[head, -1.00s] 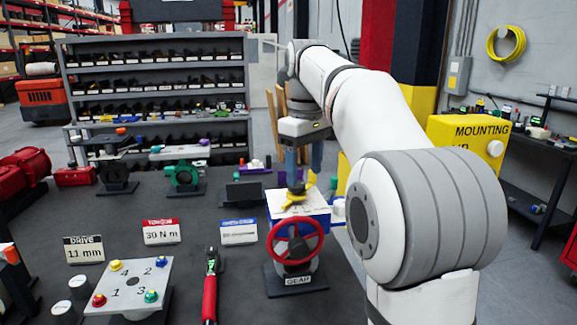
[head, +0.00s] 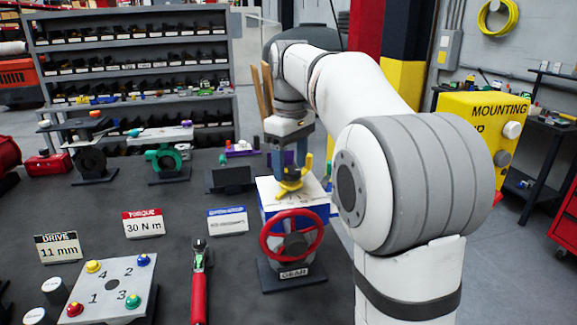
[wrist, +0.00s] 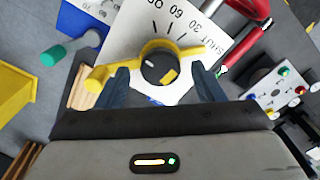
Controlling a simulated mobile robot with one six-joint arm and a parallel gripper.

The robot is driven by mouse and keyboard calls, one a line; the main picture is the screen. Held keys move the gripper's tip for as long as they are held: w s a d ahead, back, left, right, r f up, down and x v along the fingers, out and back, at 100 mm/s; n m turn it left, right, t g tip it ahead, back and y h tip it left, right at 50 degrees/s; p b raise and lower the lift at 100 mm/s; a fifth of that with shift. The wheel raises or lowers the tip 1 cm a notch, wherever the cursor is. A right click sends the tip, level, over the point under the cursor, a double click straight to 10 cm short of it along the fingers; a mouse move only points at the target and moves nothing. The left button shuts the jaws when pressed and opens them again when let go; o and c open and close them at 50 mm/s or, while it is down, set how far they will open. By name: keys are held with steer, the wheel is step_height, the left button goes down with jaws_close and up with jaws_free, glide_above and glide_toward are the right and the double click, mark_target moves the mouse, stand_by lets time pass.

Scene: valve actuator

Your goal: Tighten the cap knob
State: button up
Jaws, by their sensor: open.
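The actuator has a white top plate with dial marks and a red handwheel (head: 291,236) on its front, with a GEAR label below. A yellow part (head: 289,190) with a raised arm sits on the top plate and may be the cap knob. In the wrist view the yellow part (wrist: 191,51) is a ring around a dark round centre (wrist: 158,67), with an arm reaching left. My gripper (head: 288,170) is open, pointing down just above it. In the wrist view my gripper's fingers (wrist: 160,82) stand on either side of the ring. I cannot tell whether they touch it.
The dark bench holds a red-handled wrench (head: 199,285), a numbered plate with coloured knobs (head: 108,290) and DRIVE, TORQUE and blue-topped cards. Other valves (head: 91,160) stand behind at the left. A yellow MOUNTING box (head: 484,135) stands at the right.

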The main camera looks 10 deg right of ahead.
steer(key=shift+f, duration=0.3)
steer(key=c, duration=1)
